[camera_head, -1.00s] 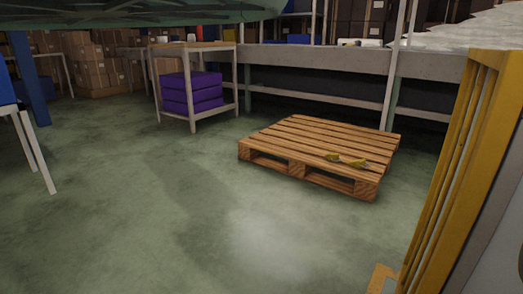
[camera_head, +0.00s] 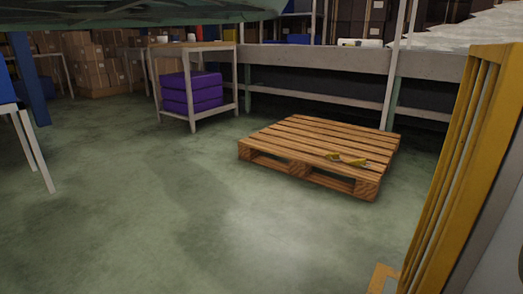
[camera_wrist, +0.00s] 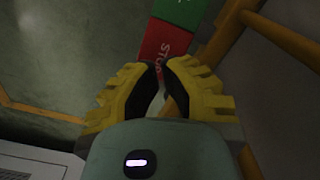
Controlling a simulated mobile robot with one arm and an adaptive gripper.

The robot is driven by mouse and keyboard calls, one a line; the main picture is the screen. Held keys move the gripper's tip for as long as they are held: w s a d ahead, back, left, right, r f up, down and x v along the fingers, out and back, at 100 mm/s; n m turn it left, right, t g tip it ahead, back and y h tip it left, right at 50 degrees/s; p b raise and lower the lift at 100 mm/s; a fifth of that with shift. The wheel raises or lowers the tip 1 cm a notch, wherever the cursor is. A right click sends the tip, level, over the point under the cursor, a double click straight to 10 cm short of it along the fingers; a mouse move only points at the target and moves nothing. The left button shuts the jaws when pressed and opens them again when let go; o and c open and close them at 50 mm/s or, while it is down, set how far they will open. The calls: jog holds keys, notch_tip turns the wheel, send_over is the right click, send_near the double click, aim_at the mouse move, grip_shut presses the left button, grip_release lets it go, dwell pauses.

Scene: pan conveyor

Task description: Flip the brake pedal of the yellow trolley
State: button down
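The yellow trolley (camera_head: 458,165) fills the right edge of the head view as an upright barred frame. In the wrist view a yellow trolley bar (camera_wrist: 212,58) runs beside the pedals. The red pedal (camera_wrist: 168,42) carries lettering that reads like "STOP". A green pedal (camera_wrist: 184,10) adjoins it, farther up the picture. My gripper (camera_wrist: 160,72) has yellow ribbed fingers with black pads, drawn together with only a thin gap. Its tips lie in front of the red pedal's lower part and hide some of it. I cannot tell whether they touch it. My gripper is not visible in the head view.
A wooden pallet (camera_head: 300,147) with a small yellow item (camera_head: 346,160) lies on the green floor. A rack with purple stacks (camera_head: 192,93) and a long bench (camera_head: 310,58) stand behind it.

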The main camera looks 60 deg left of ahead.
jog(key=shift+f+b, duration=0.95)
jog(key=shift+f, duration=0.6)
dwell(0.6)
jog(key=shift+r, duration=0.1)
jog(key=shift+r+p, duration=3.25)
jog(key=shift+r, duration=0.2)
